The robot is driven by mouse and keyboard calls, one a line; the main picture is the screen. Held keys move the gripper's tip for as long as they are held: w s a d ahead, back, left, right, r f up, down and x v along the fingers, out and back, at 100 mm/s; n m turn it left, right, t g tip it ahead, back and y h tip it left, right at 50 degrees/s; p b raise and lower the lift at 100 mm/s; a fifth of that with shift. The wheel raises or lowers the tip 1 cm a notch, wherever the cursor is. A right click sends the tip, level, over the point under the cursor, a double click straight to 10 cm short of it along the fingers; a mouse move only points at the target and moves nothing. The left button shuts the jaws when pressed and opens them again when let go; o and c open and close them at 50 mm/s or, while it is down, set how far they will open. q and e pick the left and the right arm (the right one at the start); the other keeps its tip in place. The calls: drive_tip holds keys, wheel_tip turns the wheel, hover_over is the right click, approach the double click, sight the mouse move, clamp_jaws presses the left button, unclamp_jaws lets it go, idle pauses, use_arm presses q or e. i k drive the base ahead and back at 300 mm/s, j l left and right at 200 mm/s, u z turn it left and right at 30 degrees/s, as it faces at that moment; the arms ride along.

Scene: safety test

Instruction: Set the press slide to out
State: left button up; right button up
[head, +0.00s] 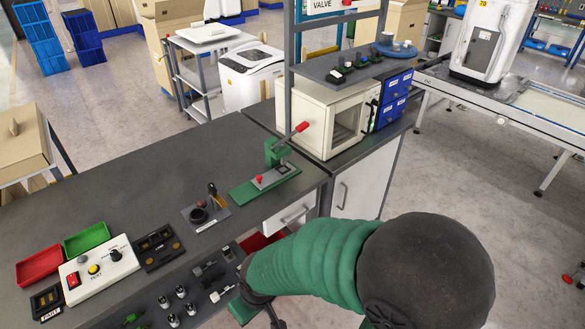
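The green press (277,152) stands on the dark bench near its right end, with a lever ending in a red grip (302,127). Its slide (273,177) is a grey plate with a red knob (259,178), on the green base (243,193) in front of the press column. The knob end points toward the front left. My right arm, in a green sleeve, comes in from the lower right. My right gripper (273,315) shows only partly at the bottom edge, low in front of the bench and apart from the press; its opening is unclear. My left gripper is out of view.
A small joystick plate (206,213) lies left of the press. A white control box (98,272), a red tray (39,266) and a green tray (87,238) sit farther left. A white cabinet (319,120) stands behind the press.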

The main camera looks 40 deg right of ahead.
sight(263, 181)
drive_tip(key=z, duration=1.3)
